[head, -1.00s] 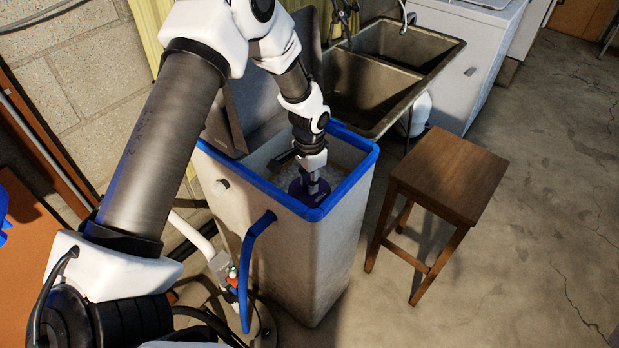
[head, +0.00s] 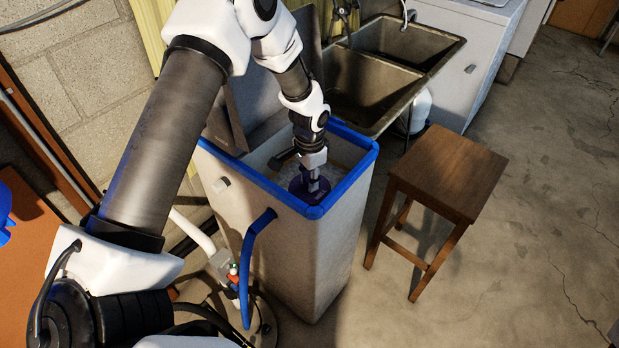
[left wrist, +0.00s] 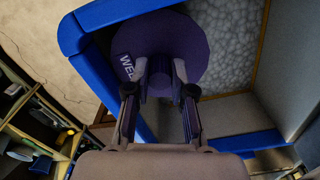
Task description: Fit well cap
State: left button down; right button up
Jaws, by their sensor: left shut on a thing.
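The well cap is a dark purple disc with a knob on top and a label that starts "WE". In the head view the well cap (head: 300,190) is inside the front right corner of the open softener tank (head: 320,240), just below its blue rim. In the left wrist view the cap (left wrist: 190,45) fills the upper middle. My left gripper (head: 313,180) reaches down into the tank from above, and in the left wrist view its fingers (left wrist: 160,85) are closed on the cap's knob. What lies under the cap is hidden. My right gripper is not in view.
Pale salt (left wrist: 228,50) lies in the tank beside the cap. A blue hose (head: 252,260) hangs from the tank front. A wooden stool (head: 450,172) stands to the right and a double sink (head: 375,80) behind. The floor at far right is clear.

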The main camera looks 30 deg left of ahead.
pick_arm(q)
jog(key=shift+f, duration=0.1)
jog(key=shift+f+b, duration=0.45)
jog(key=shift+f, duration=0.35)
jog(key=shift+f, duration=0.1)
jog(key=c, duration=0.9)
grip_release()
notch_tip(320, 180, up, 12)
